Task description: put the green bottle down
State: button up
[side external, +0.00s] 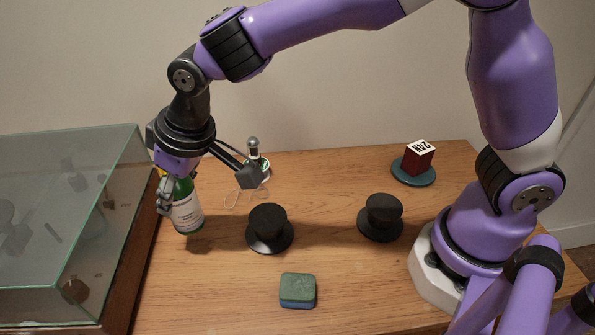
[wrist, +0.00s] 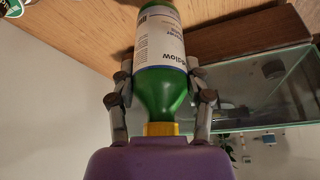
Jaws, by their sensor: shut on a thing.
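The green bottle (side external: 187,212) has a white label and a yellow cap. In the side external view it is upright, at the left of the wooden table (side external: 340,285), beside the glass case. My gripper (side external: 164,196) is shut on its upper part from above. In the wrist view the bottle (wrist: 163,95) lies between the two fingers of my gripper (wrist: 161,92), with its label and yellow neck showing. The bottle's base is at or just above the table top; I cannot tell whether it touches.
A glass case (side external: 60,220) with a wooden base stands close left of the bottle. Two black knob-like stands (side external: 269,229) (side external: 381,218), a green and blue block (side external: 298,290), a red box (side external: 417,158) on a teal disc, and a small bottle (side external: 254,150) are on the table. The front left is clear.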

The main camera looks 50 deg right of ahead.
aim_at(186, 206)
jog(key=shift+w+d+f, duration=0.2)
jog(key=shift+w+f, duration=0.05)
jog(key=shift+w, duration=0.1)
jog(key=shift+f, duration=2.05)
jog(key=shift+f, duration=0.1)
jog(key=o, duration=1.3)
jog(key=shift+c, duration=0.2)
